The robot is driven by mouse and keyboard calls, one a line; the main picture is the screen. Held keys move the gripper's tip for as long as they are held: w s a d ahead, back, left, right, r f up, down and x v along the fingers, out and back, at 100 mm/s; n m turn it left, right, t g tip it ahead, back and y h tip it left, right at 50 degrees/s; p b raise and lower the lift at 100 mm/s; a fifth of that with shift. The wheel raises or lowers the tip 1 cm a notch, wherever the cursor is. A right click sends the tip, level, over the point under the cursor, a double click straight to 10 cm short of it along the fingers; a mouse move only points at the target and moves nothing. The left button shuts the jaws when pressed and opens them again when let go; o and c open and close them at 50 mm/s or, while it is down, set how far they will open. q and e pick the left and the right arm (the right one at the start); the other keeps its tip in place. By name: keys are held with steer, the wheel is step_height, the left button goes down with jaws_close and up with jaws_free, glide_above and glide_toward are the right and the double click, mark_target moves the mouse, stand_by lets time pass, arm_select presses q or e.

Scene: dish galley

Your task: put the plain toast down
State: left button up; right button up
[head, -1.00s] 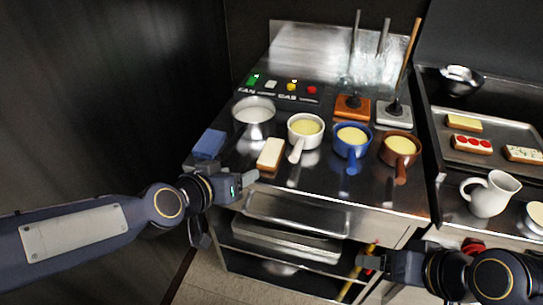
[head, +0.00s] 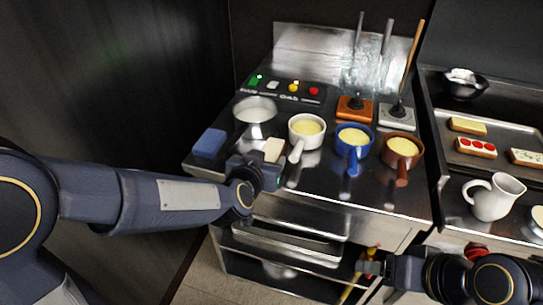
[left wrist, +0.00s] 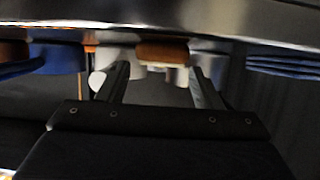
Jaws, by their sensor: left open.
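The plain toast (head: 274,149), pale on top with a brown crust, lies on the steel counter between the blue block and the white pan. My left gripper (head: 266,172) is open at the counter's front edge and partly covers the toast's near end. In the left wrist view the toast (left wrist: 162,52) shows brown just past the open fingertips (left wrist: 160,72), in line with the gap. I cannot tell if the fingers touch it. My right gripper (head: 370,267) is low at the right, before the counter's lower shelves; its jaw state is unclear.
A steel pot (head: 255,118) stands behind the toast. White (head: 304,133), blue (head: 352,145) and brown (head: 401,153) pans stand to the right, handles forward. A blue block (head: 209,143) lies left. A tray (head: 500,133) with topped toasts and a white jug (head: 492,199) are far right.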

mark_target(271, 154)
arm_select(q)
steer(key=x, duration=0.2)
steer(key=shift+w+f, duration=0.25)
steer(key=shift+w, duration=0.05)
steer(key=c, duration=0.7)
steer(key=shift+c, duration=0.2)
steer(key=shift+r, duration=0.15)
